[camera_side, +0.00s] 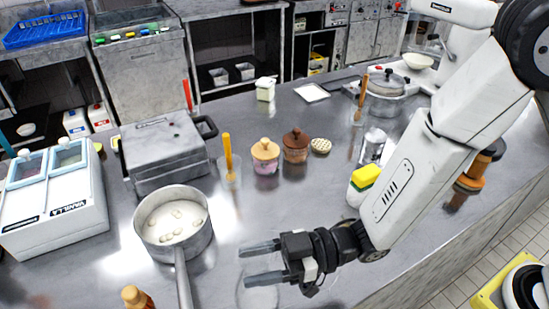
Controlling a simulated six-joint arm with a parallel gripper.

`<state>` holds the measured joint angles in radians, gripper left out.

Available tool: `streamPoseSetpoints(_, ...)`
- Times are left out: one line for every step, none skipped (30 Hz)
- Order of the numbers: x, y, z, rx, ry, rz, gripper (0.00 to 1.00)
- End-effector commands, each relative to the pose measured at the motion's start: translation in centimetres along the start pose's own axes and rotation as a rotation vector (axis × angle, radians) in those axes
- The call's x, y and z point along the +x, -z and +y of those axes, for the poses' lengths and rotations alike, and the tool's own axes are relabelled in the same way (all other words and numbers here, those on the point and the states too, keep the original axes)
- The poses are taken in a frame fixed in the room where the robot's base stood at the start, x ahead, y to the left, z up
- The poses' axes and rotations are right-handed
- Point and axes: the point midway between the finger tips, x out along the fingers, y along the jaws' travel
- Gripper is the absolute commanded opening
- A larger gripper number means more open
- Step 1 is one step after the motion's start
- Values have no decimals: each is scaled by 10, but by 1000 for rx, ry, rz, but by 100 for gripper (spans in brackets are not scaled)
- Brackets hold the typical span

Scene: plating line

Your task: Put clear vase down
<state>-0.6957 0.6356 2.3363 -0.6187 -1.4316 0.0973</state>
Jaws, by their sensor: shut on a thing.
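My gripper (246,266) is low at the front centre, to the right of the saucepan, with its two dark fingers pointing left. It is shut on the clear vase (256,294), which shows only as a faint see-through outline around and below the fingers. The vase's rim and base are hard to make out. I cannot tell whether its base touches the steel counter (325,212).
A saucepan (147,238) with pale pieces in liquid stands left, its handle pointing forward close to the vase. Behind are a glass with an orange stick (229,172), two lidded jars (265,157) (296,146) and a yellow-green sponge (363,181). The counter's middle is clear.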

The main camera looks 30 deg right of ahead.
Motion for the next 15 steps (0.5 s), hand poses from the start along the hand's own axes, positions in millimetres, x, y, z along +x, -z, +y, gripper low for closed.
streamPoseSetpoints(0,-1,0,0,0,2,0)
streamPoseSetpoints(0,-2,0,-1,0,2,0)
streamPoseSetpoints(0,-2,0,0,0,0,60)
streamPoseSetpoints(0,-2,0,-1,0,0,69)
streamPoseSetpoints(0,-2,0,0,0,0,79)
streamPoseSetpoints(0,-2,0,0,0,0,89)
streamPoseSetpoints(0,-2,0,0,0,0,89)
streamPoseSetpoints(0,-2,0,0,0,0,89)
streamPoseSetpoints(0,-2,0,0,0,0,89)
streamPoseSetpoints(0,-2,0,0,0,0,89)
streamPoseSetpoints(0,-2,0,0,0,0,89)
streamPoseSetpoints(0,-2,0,0,0,0,89)
streamPoseSetpoints(0,-2,0,0,0,0,89)
streamPoseSetpoints(0,-2,0,0,0,0,89)
streamPoseSetpoints(0,-2,0,0,0,0,89)
